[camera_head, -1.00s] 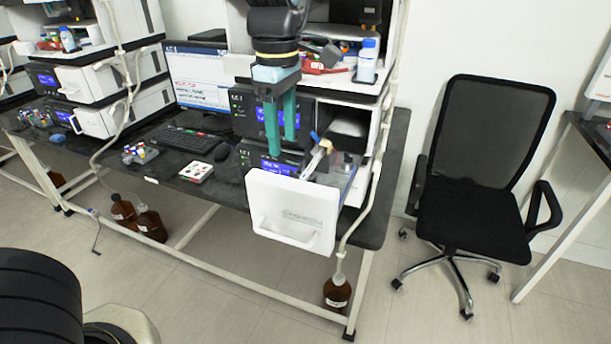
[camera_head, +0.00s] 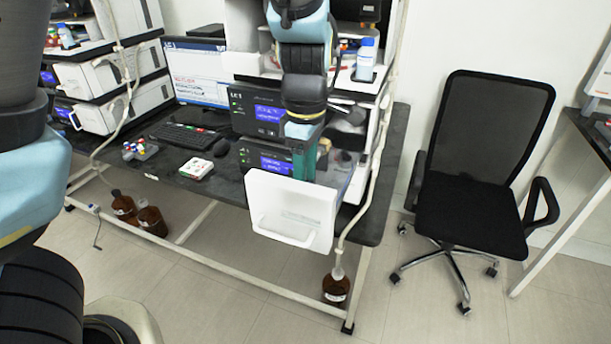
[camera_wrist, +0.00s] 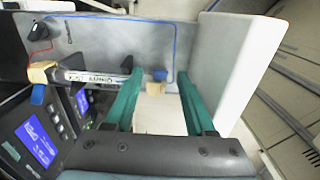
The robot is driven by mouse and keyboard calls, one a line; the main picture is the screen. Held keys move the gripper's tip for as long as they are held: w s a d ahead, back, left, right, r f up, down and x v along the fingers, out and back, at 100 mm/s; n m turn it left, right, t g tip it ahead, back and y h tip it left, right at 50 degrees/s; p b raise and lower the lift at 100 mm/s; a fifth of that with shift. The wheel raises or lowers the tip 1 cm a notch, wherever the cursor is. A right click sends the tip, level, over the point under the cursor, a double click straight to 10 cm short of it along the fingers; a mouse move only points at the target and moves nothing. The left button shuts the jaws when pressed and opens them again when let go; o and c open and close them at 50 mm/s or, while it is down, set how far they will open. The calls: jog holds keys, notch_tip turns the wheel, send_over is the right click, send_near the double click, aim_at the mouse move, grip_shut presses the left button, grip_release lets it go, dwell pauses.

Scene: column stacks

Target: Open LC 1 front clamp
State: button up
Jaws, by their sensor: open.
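The LC 1 unit (camera_head: 258,110) has its lower drawer pulled out, with a white front panel (camera_head: 292,210). In the wrist view, a labelled column (camera_wrist: 95,78) lies across the drawer. A tan piece with a blue part sits at its left end. A small tan block (camera_wrist: 156,75), seemingly the front clamp, is near its right end, on the side of the white panel. My gripper (camera_wrist: 160,76) is open with teal fingers. Its fingertips are to either side of the tan block. I cannot tell whether they touch it. In the head view my arm hides the clamp.
A thin blue line (camera_wrist: 120,17) runs along the grey drawer wall. Two blue-lit screens (camera_wrist: 38,143) are at the left of the wrist view. A bottle (camera_head: 365,58) stands on the upper shelf. A black chair (camera_head: 480,180) is right of the bench.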

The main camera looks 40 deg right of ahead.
jog(key=shift+f, duration=0.6)
grip_shut()
